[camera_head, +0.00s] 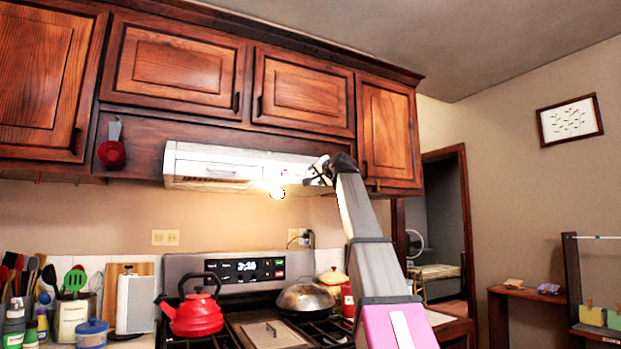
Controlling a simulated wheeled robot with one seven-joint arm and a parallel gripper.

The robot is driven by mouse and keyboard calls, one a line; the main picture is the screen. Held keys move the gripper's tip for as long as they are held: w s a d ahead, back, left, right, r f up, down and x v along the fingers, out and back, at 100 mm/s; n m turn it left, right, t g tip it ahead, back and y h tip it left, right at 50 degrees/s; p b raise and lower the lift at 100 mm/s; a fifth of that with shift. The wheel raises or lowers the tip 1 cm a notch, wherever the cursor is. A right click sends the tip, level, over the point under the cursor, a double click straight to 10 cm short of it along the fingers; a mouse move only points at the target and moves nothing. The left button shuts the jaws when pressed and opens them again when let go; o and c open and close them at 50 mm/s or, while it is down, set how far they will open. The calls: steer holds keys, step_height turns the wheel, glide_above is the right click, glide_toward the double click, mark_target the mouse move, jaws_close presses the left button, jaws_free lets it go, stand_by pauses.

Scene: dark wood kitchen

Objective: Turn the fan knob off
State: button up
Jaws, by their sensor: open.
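The white range hood (285,162) is mounted under the dark wood cabinets, with a lit lamp (277,193) at its lower edge. The fan knob cannot be made out; it may be too small or hidden behind my arm. My gripper (314,174) is open and raised at the right end of the hood's front. It overlaps the hood in the picture, and I cannot tell whether it touches it. My arm covers part of the hood's right end.
Below the hood stands a stove (240,272) with a red kettle (196,313) and a lidded pan (305,299). Cabinets (302,90) close off the space above the hood. Utensils and jars crowd the counter at left. A doorway (445,235) and open room lie at right.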

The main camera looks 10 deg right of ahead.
mark_target(311, 176)
steer(key=x, duration=0.6)
steer(key=c, duration=0.9)
steer(key=n, duration=0.5)
steer(key=shift+d+f, duration=0.1)
steer(key=shift+d, duration=0.05)
steer(key=shift+n, duration=2.4)
